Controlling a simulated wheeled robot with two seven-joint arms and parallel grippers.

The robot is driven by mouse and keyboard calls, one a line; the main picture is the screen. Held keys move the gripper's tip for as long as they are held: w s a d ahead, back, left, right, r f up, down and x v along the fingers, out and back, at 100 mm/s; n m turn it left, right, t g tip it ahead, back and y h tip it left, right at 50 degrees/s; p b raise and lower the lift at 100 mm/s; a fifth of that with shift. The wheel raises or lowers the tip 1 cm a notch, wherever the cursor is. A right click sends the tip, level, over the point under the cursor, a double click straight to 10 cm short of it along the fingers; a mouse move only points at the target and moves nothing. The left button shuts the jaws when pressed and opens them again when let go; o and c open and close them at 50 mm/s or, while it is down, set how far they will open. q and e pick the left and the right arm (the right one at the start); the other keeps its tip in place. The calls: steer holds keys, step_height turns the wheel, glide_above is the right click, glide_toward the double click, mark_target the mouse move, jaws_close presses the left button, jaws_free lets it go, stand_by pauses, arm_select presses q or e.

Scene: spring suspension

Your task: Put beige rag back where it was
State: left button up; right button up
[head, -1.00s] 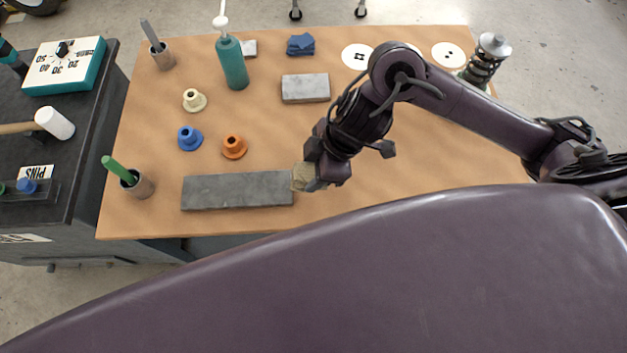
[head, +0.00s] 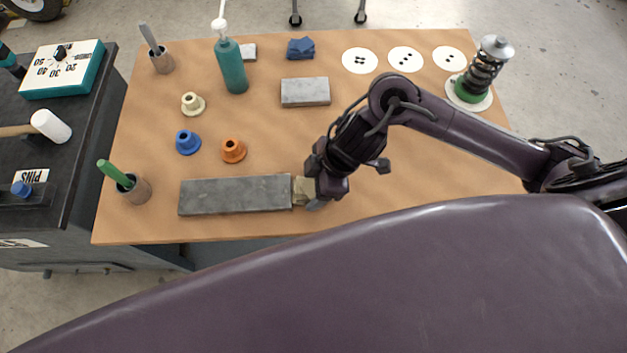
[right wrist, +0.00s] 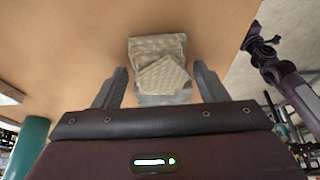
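The beige rag (head: 303,190), a small folded cloth, lies at the right end of the long grey block near the table's front edge. In the right wrist view the rag (right wrist: 158,62) sits ahead of and between my two fingers, with gaps on both sides. My right gripper (head: 313,194) is open beside the rag's right side; it also shows open in the right wrist view (right wrist: 157,88). Whether the rag rests partly on the block is hidden from me. My left gripper is not in view.
The long grey block (head: 235,194) lies left of the rag. Orange (head: 233,151), blue (head: 188,142) and cream (head: 192,104) bushings, a teal bottle (head: 232,68), a lighter grey block (head: 305,92), a blue cloth (head: 301,48) and a spring assembly (head: 483,72) stand on the table.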

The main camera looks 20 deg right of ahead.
steer(key=shift+r, duration=0.3)
steer(key=p+v, duration=0.2)
steer(key=v, duration=0.9)
steer(key=shift+r+p, duration=0.3)
steer(key=shift+r, duration=0.1)
steer(key=shift+d, duration=0.15)
